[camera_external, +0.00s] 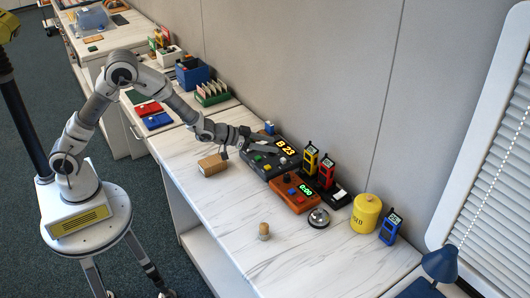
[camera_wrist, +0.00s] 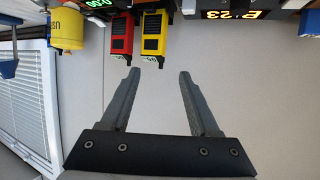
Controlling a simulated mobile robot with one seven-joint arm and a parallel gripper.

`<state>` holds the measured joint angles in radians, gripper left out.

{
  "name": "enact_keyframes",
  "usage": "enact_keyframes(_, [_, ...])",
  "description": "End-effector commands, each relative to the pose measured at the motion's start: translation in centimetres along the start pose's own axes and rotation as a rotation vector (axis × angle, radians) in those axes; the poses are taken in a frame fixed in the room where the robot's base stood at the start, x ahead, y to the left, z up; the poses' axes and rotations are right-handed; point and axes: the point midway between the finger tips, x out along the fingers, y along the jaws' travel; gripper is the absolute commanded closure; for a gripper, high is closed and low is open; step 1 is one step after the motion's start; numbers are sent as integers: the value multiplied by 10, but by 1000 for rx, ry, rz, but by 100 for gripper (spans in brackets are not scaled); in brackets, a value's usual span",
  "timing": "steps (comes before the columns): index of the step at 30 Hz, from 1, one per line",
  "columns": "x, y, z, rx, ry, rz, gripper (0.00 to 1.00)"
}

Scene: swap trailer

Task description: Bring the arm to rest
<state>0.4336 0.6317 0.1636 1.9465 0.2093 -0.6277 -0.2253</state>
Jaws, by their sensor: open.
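My arm reaches from its round white base across the counter in the external view. My gripper (camera_external: 262,143) is at the arm's end, above the dark console (camera_external: 262,160) with coloured buttons and a lit display reading 8 23. In the wrist view my gripper (camera_wrist: 157,75) has its two fingers spread with nothing between them. The wrist picture looks upside down. Past the fingertips are a red radio (camera_wrist: 122,35) and a yellow radio (camera_wrist: 154,35), both apart from the fingers.
The white counter (camera_external: 215,208) holds a cardboard box (camera_external: 212,165), an orange timer (camera_external: 295,195), a bell (camera_external: 319,218), a cork-like cylinder (camera_external: 264,231), a yellow canister (camera_external: 366,213) and a blue radio (camera_external: 391,227). A grey wall panel (camera_external: 330,90) stands behind. The counter's front is mostly clear.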

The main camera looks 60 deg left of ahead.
Motion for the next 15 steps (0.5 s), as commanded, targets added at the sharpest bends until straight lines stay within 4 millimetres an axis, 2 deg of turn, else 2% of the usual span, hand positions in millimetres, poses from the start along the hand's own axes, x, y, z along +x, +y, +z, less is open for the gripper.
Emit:
enact_keyframes(4, [-6,10,-4,1,-1,1,38])
enact_keyframes(15, [-6,11,-5,1,-1,0,38])
